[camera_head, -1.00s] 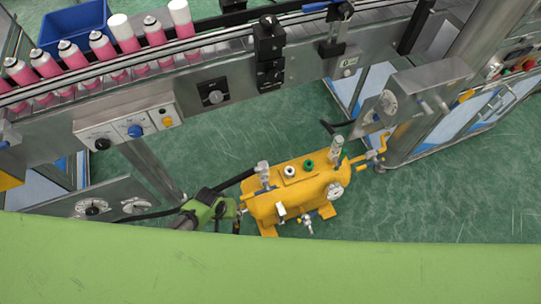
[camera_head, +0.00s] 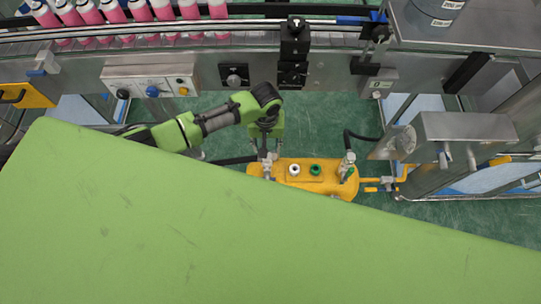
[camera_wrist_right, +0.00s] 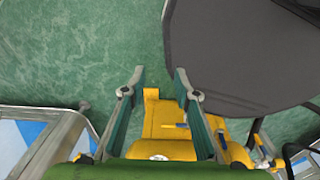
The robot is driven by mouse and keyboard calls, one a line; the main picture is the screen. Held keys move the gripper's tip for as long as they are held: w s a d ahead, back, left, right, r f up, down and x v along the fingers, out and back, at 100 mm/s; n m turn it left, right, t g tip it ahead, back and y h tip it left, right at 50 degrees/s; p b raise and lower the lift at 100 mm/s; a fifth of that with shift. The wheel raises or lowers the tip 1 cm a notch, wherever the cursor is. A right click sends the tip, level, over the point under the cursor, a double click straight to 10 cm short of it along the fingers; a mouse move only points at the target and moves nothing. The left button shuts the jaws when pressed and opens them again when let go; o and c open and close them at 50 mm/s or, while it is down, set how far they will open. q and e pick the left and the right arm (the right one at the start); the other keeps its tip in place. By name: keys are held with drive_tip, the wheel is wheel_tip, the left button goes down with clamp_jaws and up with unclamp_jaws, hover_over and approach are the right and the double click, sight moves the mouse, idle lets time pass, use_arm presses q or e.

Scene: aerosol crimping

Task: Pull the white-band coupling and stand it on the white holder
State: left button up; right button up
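The yellow tank (camera_head: 330,181) lies on the floor below the conveyor, its lower part hidden by my green body. On top stand a white ring-shaped holder (camera_head: 294,169) and a green one (camera_head: 315,169). A grey coupling (camera_head: 268,168) stands at the tank's left end; its band colour is too small to tell. Another coupling (camera_head: 348,166) with a green part stands at the right end. My left gripper (camera_head: 266,153) points down over the left coupling, fingers apart on either side; contact is unclear. My right gripper (camera_wrist_right: 159,78) is open and empty, with the tank (camera_wrist_right: 160,125) beyond its fingers.
A conveyor (camera_head: 215,62) with pink and white cans runs along the back. A control box (camera_head: 150,83) hangs from its front. A black hose (camera_head: 362,139) rises by the right coupling. A steel box (camera_head: 462,137) stands at right. Green floor is clear behind the tank.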

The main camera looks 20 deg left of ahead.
use_arm(q)
drive_tip(key=shift+f, duration=0.1)
drive_tip(key=shift+f+b, duration=0.2)
drive_tip(key=shift+b, duration=0.1)
wheel_tip(320, 180, down, 5)
drive_tip(key=b, duration=0.6)
drive_tip(key=shift+f, duration=0.5)
drive_tip(key=shift+f+b, duration=0.55)
drive_tip(key=shift+f, duration=0.7)
use_arm(e)
wheel_tip(320, 180, down, 8)
drive_tip(key=a, duration=0.1)
drive_tip(key=shift+r, duration=0.15)
drive_tip(key=shift+r, duration=0.2)
use_arm(q)
drive_tip(key=shift+p, duration=0.45)
use_arm(e)
drive_tip(key=shift+s+r, duration=0.1)
drive_tip(key=shift+r, duration=0.15)
